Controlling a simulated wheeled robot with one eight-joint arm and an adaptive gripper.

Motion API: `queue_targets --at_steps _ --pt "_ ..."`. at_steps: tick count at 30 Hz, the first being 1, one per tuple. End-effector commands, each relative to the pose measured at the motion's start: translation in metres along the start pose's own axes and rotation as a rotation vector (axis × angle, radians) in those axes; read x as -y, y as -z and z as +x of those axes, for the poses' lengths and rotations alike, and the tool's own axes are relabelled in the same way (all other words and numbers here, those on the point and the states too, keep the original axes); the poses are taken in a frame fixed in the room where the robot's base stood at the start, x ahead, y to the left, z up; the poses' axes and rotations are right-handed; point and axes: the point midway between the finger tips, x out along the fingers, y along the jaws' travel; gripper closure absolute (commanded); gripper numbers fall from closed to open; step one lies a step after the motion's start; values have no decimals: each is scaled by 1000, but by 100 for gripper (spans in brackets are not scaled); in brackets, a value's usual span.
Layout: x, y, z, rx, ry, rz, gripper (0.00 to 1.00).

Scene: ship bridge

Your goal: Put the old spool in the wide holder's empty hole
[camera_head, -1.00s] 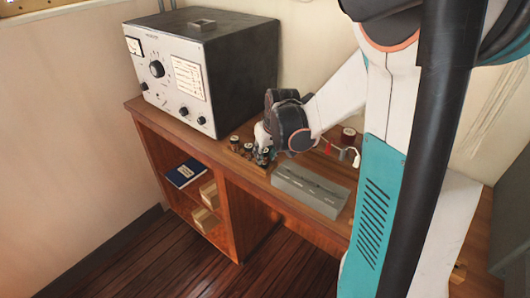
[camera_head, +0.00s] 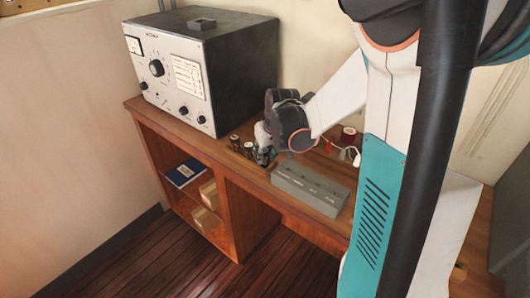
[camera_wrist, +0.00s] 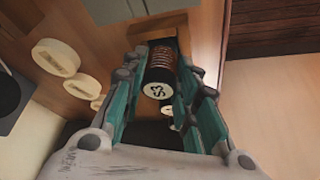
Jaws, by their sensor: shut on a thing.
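My gripper (camera_wrist: 163,78) is shut on a spool (camera_wrist: 158,72) with a reddish-brown winding and a pale, marked end cap. The spool sits between the teal finger pads in the wrist view. In the head view my gripper (camera_head: 263,156) is low over the wooden counter, between the black instrument and the long grey block; the held spool is hard to make out there. Two small dark spools with pale tops (camera_head: 241,144) stand just left of it. The grey block (camera_head: 312,190) has small marks along its top; I cannot tell which are holes.
The large black instrument (camera_head: 232,62) with a pale dial panel stands at the back left of the counter. A dark red reel (camera_head: 348,135) and small red items stand behind my arm. Pale round discs (camera_wrist: 55,57) lie left of my gripper in the wrist view.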

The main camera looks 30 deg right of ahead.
Motion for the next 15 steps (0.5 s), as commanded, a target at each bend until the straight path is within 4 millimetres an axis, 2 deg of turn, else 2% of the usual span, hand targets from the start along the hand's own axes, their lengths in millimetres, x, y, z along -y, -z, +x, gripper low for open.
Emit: queue_targets --at_steps 15 --pt "0 -2 4 0 0 0 96"
